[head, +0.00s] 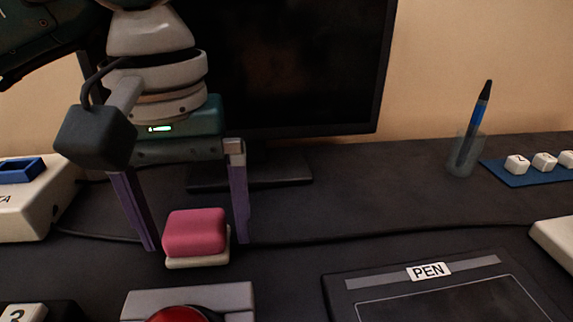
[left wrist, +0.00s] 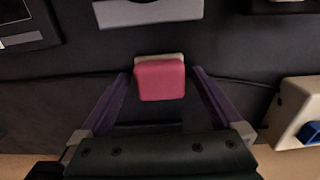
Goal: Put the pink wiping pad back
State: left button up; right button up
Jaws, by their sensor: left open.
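The pink wiping pad (head: 195,232) is a rounded pink block on a pale base, on the dark desk below the monitor. It also shows in the left wrist view (left wrist: 159,80), at the upper middle. My left gripper (head: 199,245) points down with its two purple fingers apart, one on each side of the pad. In the left wrist view the fingers (left wrist: 161,70) flank the pad, with gaps visible on both sides. Whether the pale base is part of the pad or a separate holder, I cannot tell. My right gripper is not in view.
A grey box with a red button (head: 183,314) stands just in front of the pad. A black PEN tablet (head: 430,290) lies to the right. A monitor (head: 300,70) stands behind. A cup (head: 464,157) with a blue pen stands at right. A cream box (head: 30,210) is at left.

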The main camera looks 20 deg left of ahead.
aim_at(193, 223)
pick_arm(q)
jog(key=shift+r, duration=0.25)
notch_tip(193, 223, up, 12)
jog(key=p, duration=0.3)
jog(key=shift+f, duration=0.1)
